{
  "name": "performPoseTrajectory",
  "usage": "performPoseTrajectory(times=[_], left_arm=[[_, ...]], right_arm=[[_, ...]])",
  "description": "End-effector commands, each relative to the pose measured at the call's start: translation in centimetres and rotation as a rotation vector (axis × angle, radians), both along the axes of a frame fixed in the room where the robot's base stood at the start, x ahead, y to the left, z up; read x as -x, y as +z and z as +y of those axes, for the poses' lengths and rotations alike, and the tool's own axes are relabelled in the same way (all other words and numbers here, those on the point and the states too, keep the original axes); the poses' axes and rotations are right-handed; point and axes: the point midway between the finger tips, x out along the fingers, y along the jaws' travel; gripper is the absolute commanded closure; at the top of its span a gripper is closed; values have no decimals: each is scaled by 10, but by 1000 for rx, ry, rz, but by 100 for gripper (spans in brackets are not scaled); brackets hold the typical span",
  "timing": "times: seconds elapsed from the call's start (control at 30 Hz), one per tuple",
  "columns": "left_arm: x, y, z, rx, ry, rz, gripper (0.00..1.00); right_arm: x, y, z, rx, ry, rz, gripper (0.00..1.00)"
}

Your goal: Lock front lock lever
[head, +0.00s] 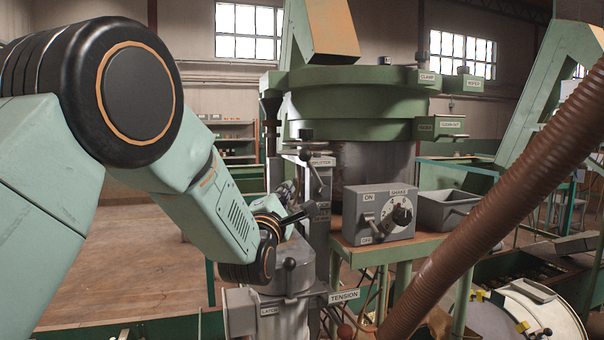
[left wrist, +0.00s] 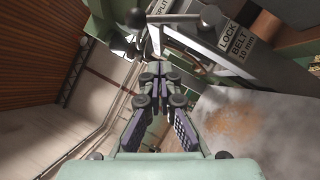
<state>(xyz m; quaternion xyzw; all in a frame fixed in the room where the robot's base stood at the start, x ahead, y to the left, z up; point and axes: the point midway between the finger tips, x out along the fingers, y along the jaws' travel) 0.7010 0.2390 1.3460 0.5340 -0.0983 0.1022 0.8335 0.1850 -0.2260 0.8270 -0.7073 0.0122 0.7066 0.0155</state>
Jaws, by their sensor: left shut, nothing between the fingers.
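My left gripper (head: 286,190) shows small and partly hidden beyond my left wrist, beside the grey column of the machine. In the left wrist view its fingertips (left wrist: 161,70) are together, with nothing between them. A lever with a dark ball knob (left wrist: 134,17) shows ahead of the fingertips, apart from them in the picture. A "LOCK BELT 10 mm" label (left wrist: 236,42) is on the grey bar to the right. In the head view a dark ball-ended lever (head: 308,208) sticks out near my gripper. I cannot tell for sure which lever is the front lock lever. My right gripper is not in view.
A lever marked "SPLITTER" (head: 312,166) stands higher on the column. A grey dial box (head: 377,214) and a brown hose (head: 490,190) lie to the right. Open floor (head: 130,260) is at left.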

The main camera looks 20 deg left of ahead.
Motion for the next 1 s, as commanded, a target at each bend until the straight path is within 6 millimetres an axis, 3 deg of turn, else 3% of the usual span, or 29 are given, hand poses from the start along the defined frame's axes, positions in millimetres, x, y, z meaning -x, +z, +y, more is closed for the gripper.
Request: performPoseTrajectory(times=[0.17, 0.4, 1.0], left_arm=[[-25, 8, 2, 0, 0, 0, 100], [-44, 24, -18, -3, -2, 0, 100], [-49, 27, -23, -7, 0, 5, 100]], right_arm=[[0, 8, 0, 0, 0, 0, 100], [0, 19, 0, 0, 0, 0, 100], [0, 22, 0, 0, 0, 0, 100]])
